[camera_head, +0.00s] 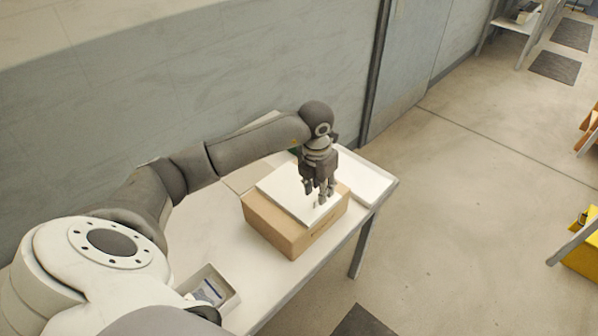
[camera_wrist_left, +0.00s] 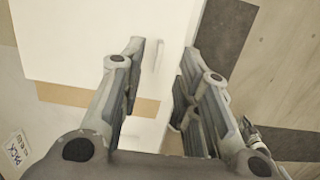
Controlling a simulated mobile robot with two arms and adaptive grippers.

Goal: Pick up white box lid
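The white box lid (camera_head: 278,190) is a flat white panel lying on top of a brown cardboard box (camera_head: 290,238) on the table. My left gripper (camera_head: 317,197) points down over the lid's right part. In the left wrist view the lid (camera_wrist_left: 80,40) fills the upper left, and the gripper (camera_wrist_left: 163,52) is open, with a gap between its fingers. A thin pale upright piece shows on the white surface between the fingers. I cannot tell whether the fingers touch the lid. My right gripper is not in view.
The white table (camera_head: 205,240) stands along the grey wall. A flat white tray (camera_head: 367,180) lies behind the box at the table's right end. A small open box (camera_head: 212,290) with a labelled item stands at the near end. Open floor lies to the right.

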